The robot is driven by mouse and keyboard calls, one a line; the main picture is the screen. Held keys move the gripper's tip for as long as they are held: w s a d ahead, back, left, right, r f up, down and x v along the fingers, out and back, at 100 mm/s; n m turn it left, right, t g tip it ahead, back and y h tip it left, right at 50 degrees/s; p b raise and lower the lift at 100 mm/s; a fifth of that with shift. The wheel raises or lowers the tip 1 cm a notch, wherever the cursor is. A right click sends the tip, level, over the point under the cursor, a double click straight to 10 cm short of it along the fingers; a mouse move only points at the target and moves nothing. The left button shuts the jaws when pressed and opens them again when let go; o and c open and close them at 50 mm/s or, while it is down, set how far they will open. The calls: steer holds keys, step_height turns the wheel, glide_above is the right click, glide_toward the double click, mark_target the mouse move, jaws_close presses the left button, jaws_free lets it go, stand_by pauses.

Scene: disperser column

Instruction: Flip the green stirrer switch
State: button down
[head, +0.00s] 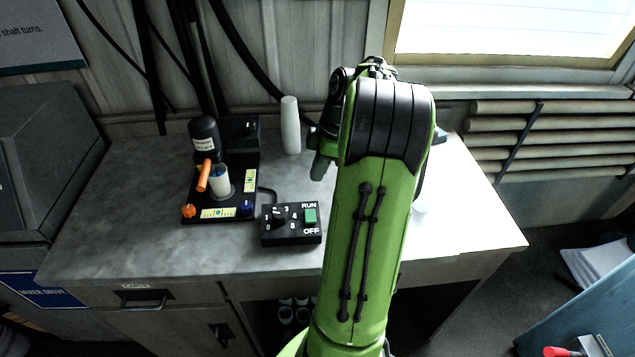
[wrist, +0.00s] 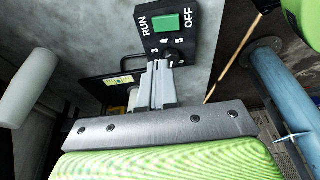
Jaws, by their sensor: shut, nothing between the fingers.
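The green stirrer switch (head: 310,215) sits between the RUN and OFF labels on a black control box (head: 291,240) on the worktop. Its rocker position cannot be told. The box also has a numbered dial (head: 279,213). In the wrist view the green switch (wrist: 166,22) is near the top, with the box (wrist: 192,42) around it. My gripper (wrist: 160,66) is shut and empty. Its tips overlap the dial end of the box in that view, below the switch; contact cannot be told. In the head view my gripper (head: 319,160) is partly hidden by my arm, above and behind the box.
A mixer with a black motor (head: 204,135), an orange handle (head: 203,176) and a cup (head: 220,181) stands on a black base left of the box. A tall white cylinder (head: 290,126) stands behind. The worktop (head: 120,225) is clear at the front left.

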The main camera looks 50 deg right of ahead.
steer(key=v, duration=0.3)
steer(key=shift+s+d+r+p, duration=0.1)
steer(key=shift+d+p, duration=0.25)
steer(key=shift+p, duration=0.05)
steer(key=w+a+r+m+h, duration=0.1)
steer(key=a+r+m, duration=0.15)
steer(key=a, duration=0.85)
steer(key=w+a+r+m+h, duration=0.1)
steer(key=a+r, duration=0.3)
steer(key=a, duration=0.6)
steer(key=s+a+f+m+t, duration=0.1)
steer(key=s+a+m+t, duration=0.2)
steer(key=s+a, duration=0.7)
steer(key=shift+s+a+f+m, duration=0.25)
steer(key=shift+s+m, duration=0.2)
steer(key=shift+m, duration=0.5)
